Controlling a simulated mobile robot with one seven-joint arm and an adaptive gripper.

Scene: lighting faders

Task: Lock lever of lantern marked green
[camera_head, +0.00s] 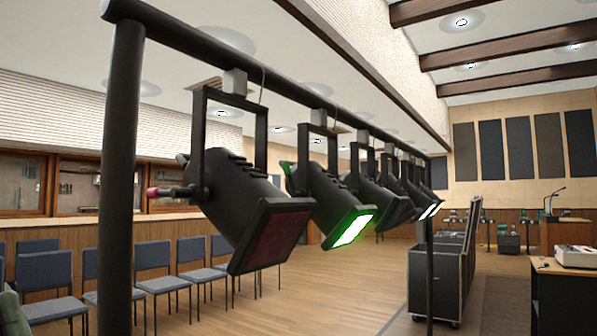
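Several black lanterns hang in a row from a black overhead bar (220,45). The second lantern (322,196) has a bright green glowing lens (353,229) that faces down and to the right. A small green part (286,168) shows at its rear left, close behind the nearest lantern; I cannot tell whether it is the lever's knob, or how the lever is set. The nearest lantern (240,205) has a dark red lens and a side lever with a red-pink knob (152,192) pointing left. My gripper is not in view.
A black upright post (120,180) carries the bar at the left, and a thinner post (429,270) stands farther right. Blue chairs (152,258) stand at the left. A black flight case (440,280) stands at the right. The wooden floor below the lanterns is mostly clear.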

